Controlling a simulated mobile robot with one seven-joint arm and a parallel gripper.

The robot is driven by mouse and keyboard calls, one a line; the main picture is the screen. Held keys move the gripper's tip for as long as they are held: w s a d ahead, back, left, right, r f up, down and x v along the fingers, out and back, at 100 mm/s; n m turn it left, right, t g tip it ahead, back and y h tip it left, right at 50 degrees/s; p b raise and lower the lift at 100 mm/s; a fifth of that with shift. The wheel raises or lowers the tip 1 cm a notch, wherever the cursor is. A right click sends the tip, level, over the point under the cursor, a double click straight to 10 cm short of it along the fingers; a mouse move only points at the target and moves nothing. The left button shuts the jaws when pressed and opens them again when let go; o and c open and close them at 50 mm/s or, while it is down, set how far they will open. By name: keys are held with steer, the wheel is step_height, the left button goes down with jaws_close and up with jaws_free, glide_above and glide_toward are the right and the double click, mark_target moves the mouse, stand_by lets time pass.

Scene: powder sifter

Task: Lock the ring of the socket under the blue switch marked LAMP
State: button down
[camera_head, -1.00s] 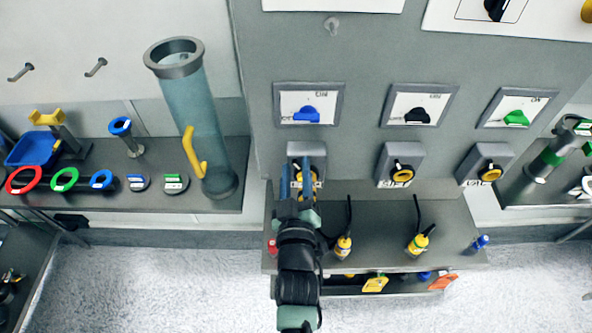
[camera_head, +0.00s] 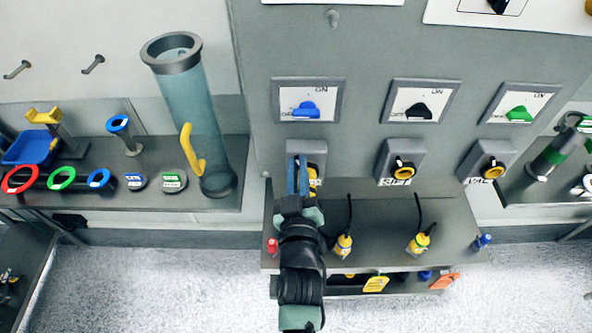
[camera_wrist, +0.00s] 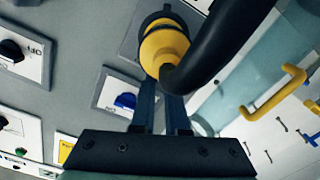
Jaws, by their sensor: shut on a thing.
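The blue switch (camera_head: 306,110) sits on a white plate in the grey cabinet; its name is too small to read. It also shows in the wrist view (camera_wrist: 125,100). Below it is a grey socket (camera_head: 313,148), mostly hidden behind my gripper. A yellow ring (camera_wrist: 160,48) is on the socket in the wrist view, with a thick black cable (camera_wrist: 208,50) coming out of the yellow part. My gripper (camera_head: 297,172) is at this socket, its blue fingers close together and shut on the yellow ring; the exact contact is partly hidden.
Sockets with yellow rings under the black switch (camera_head: 417,110) and green switch (camera_head: 518,114) stand to the right. Two yellow plugs with upright black cables (camera_head: 343,245) (camera_head: 417,243) are on the shelf below. A clear tube with a yellow handle (camera_head: 193,150) stands left.

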mark_target(318, 156)
steer(key=d+m+b, duration=0.1)
steer(key=m+b, duration=0.1)
steer(key=d+m+b, duration=0.1)
steer(key=m+b, duration=0.1)
steer(key=m, duration=0.2)
steer(key=d+m+b, duration=0.1)
steer(key=shift+m, duration=0.4)
steer(key=shift+d+f+m+b, duration=0.1)
steer(key=shift+d+m+b, duration=0.2)
steer(key=shift+m, duration=0.4)
steer(key=shift+d+f+m+b, duration=0.1)
steer(key=shift+d+m+b, duration=0.15)
steer(key=shift+m, duration=0.45)
steer(key=c, duration=0.9)
jaws_free()
steer(key=shift+s, duration=0.1)
